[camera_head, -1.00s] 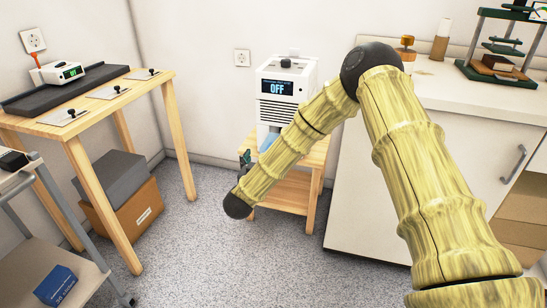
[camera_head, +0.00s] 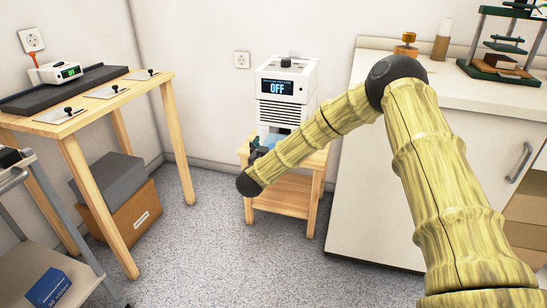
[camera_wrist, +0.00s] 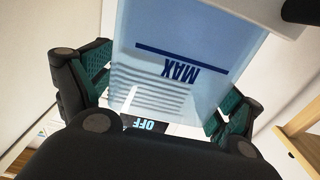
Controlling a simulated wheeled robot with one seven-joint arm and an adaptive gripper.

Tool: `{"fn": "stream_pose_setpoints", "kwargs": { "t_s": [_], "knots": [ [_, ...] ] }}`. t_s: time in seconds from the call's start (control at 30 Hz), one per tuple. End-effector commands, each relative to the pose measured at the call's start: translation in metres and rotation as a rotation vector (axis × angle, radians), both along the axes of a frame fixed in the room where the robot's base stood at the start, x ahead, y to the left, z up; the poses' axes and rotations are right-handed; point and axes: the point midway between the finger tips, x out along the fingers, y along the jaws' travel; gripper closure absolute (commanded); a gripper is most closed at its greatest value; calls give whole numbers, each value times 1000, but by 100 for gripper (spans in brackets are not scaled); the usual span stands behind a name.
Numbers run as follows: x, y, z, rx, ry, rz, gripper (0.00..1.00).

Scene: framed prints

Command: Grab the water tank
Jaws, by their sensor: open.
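The water tank (camera_wrist: 185,65) is a translucent blue container with a MAX line, seen upside down in the wrist view. It sits in the lower front of a white machine (camera_head: 286,85) whose display reads OFF. In the head view my arm mostly hides the tank. My gripper (camera_wrist: 160,95) is open, with one green-padded finger on each side of the tank. I cannot tell whether the fingers touch it. In the head view the gripper (camera_head: 256,147) is partly hidden in front of the machine.
The machine stands on a small wooden stand (camera_head: 283,198) against the wall. A white cabinet (camera_head: 375,190) is close on its right. A wooden table (camera_head: 95,110) stands at the left, with boxes beneath it and a cart (camera_head: 50,245) in front. The grey floor between is clear.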

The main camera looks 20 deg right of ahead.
Motion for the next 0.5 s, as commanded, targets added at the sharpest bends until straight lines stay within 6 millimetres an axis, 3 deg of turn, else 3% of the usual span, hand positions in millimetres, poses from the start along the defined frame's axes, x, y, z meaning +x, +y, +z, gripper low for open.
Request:
{"fn": "stream_pose_setpoints", "kwargs": {
  "t_s": [0.1,0.5],
  "knots": [
    [0,0,0,0,0,0,12],
    [0,1,0,0,0,0,85]
  ]
}}
